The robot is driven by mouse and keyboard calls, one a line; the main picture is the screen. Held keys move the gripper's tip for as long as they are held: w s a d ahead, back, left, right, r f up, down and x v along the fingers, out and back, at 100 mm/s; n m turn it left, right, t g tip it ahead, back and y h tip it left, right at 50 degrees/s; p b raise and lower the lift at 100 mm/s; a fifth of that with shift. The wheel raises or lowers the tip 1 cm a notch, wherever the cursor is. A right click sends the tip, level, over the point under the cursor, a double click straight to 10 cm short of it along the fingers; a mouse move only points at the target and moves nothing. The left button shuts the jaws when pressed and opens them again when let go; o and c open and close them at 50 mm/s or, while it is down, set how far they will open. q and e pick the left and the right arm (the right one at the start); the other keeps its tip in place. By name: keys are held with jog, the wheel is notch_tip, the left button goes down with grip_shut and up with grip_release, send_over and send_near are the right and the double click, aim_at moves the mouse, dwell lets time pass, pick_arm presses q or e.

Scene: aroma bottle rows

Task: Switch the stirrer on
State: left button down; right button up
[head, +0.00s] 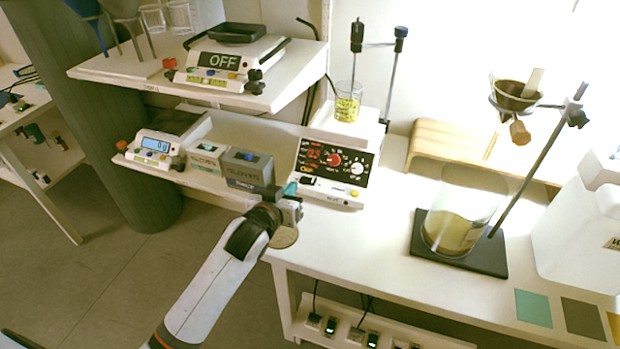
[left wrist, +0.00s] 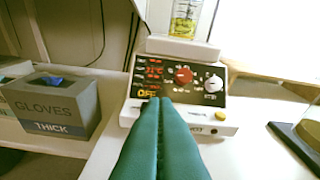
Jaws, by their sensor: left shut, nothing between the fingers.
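The stirrer (head: 335,165) is a white unit with a dark front panel, red digits, a red knob and a white knob. It stands on the bench near its left end. A beaker of yellow liquid (head: 347,101) sits on top of it. In the left wrist view the panel (left wrist: 178,75) shows a yellow "OFF" at its lower left. My left gripper (head: 291,188) is shut and empty, with its teal fingertips just in front of the stirrer's lower left front. In the left wrist view the fingers cover part of the stirrer's lower front edge. My right gripper is not in view.
A gloves box (head: 248,168) stands just left of the stirrer. A scale (head: 161,147) is farther left, and a device showing "OFF" (head: 222,62) is on the upper shelf. A large beaker (head: 457,215) stands on a dark stand base to the right. The bench front between is clear.

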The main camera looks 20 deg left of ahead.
pick_arm(q)
jog(key=shift+w+r, duration=0.2)
jog(key=shift+r, duration=0.15)
send_over(309, 189)
jog(key=shift+w+a+f, duration=0.1)
jog(key=shift+a+f, duration=0.05)
jog(key=shift+f, duration=0.5)
jog(key=shift+w+a+f, duration=0.1)
jog(key=shift+a+f, duration=0.05)
jog(key=shift+f, duration=0.45)
jog(key=f, duration=0.2)
jog(key=shift+s+d+f+b, duration=0.2)
jog(key=shift+f+b, duration=0.15)
jog(key=shift+d+f, duration=0.1)
jog(key=shift+f, duration=0.55)
